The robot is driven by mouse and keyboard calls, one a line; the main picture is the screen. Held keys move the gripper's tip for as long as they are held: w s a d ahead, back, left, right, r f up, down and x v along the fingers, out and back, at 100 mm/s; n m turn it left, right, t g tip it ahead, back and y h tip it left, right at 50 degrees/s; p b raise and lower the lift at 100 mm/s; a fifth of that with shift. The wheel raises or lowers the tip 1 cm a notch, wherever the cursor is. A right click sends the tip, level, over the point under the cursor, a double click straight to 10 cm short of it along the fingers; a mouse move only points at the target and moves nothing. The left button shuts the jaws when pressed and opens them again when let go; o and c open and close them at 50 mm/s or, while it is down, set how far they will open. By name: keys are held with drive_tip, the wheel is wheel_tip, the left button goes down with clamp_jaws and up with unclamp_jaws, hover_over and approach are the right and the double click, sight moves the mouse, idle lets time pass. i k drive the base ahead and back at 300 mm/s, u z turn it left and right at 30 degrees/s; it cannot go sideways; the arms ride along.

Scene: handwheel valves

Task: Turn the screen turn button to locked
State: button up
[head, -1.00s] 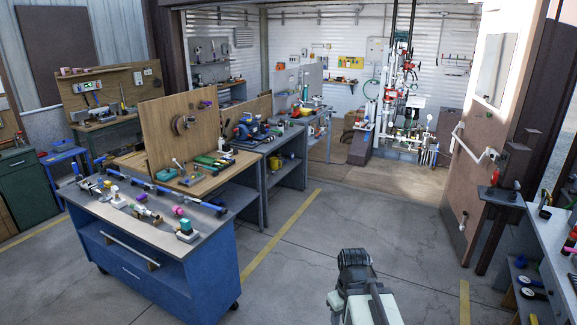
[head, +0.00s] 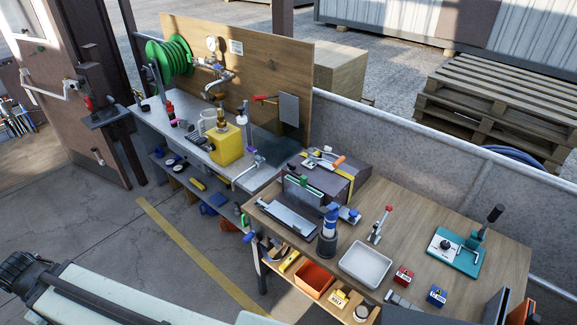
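I cannot make out the screen turn button for certain in the head view. A small grey panel (head: 289,109) is fixed to the upright wooden board (head: 180,25). A red-handled part (head: 265,98) sits just left of this panel; I cannot tell what it is. My folded arm (head: 90,300) shows at the lower left, well apart from both benches. Its dark end looks like a joint, and no gripper fingers can be seen.
A grey bench (head: 180,137) carries a yellow block (head: 226,145); a green hose reel (head: 168,58) is above it. A wooden-topped bench (head: 410,243) holds a white tray (head: 365,264) and a teal fixture (head: 455,250). Open concrete floor (head: 110,225) lies left of the benches.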

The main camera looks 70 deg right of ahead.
sight(291, 167)
drive_tip(key=z, duration=2.6)
drive_tip(key=k, duration=0.5)
drive_tip(key=u, duration=0.4)
drive_tip(key=i, duration=0.8)
drive_tip(key=z, duration=0.4)
